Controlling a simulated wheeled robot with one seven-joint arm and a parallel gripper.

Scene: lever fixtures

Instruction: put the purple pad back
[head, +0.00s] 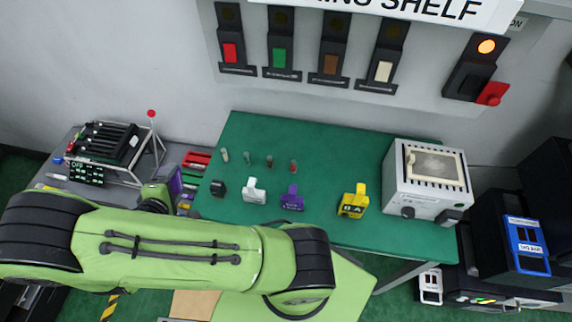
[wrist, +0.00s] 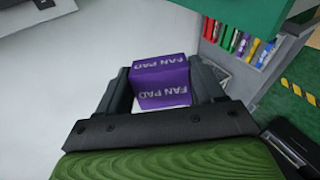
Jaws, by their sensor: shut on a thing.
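The purple pad (wrist: 160,80), a block lettered FAN PAD, sits between the two dark fingers of my gripper (wrist: 162,88) in the wrist view. The gripper is shut on it. In the head view the pad (head: 175,183) shows as a small purple patch at the left end of the green table, with my gripper (head: 160,190) partly hidden behind my arm. A small purple fixture (head: 291,198) stands on the green table, apart from the gripper and to its right. I cannot tell whether the held pad touches anything.
The green table (head: 330,160) also bears a black fixture (head: 219,187), a white fixture (head: 254,190), a yellow fixture (head: 353,201) and a white box (head: 427,180). Several small pegs stand behind them. A grey side table (head: 60,175) with a black rack (head: 108,143) is at left.

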